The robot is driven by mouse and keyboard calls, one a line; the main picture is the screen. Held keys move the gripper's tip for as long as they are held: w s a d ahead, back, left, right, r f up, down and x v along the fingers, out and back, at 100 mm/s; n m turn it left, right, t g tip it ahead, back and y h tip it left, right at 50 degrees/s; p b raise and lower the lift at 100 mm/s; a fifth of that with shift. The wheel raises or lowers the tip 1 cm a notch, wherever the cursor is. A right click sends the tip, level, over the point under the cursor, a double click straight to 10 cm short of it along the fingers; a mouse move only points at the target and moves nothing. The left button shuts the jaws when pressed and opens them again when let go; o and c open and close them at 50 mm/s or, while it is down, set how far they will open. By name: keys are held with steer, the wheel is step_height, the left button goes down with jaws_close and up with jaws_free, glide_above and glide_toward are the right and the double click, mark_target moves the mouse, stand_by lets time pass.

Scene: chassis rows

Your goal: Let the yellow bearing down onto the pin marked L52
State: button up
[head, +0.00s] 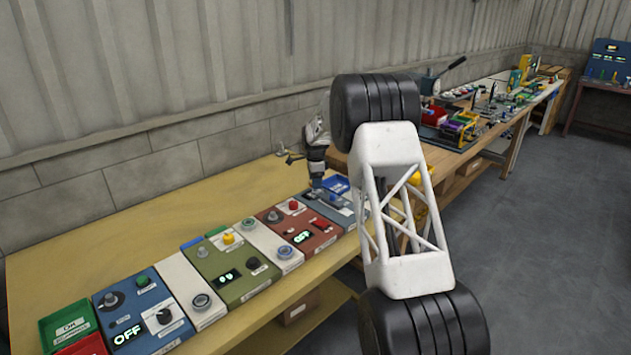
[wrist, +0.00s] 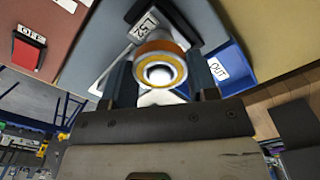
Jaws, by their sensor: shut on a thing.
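In the wrist view the yellow bearing (wrist: 160,70), a ring with an orange-yellow face and pale centre, sits between the two fingers of my gripper (wrist: 163,82), which is shut on it. The L52 label (wrist: 145,25) shows just beyond the bearing on a slate-blue panel (wrist: 195,25). The pin itself is hidden behind the bearing, so I cannot tell whether the two touch. In the head view my gripper (head: 316,182) points down over the slate panel at the right end of the row; the bearing is too small to make out there.
A blue bin (head: 336,184) labelled OUT stands beside the slate panel, close to my gripper. A red panel (head: 297,228) with a switch lies to the left, then green (head: 233,268) and blue (head: 142,318) panels. The bench behind the row (head: 150,225) is clear.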

steer(key=o, duration=1.1)
steer(key=shift+r, duration=0.15)
steer(key=shift+r, duration=3.75)
steer(key=shift+r, duration=3.5)
steer(key=shift+r, duration=0.1)
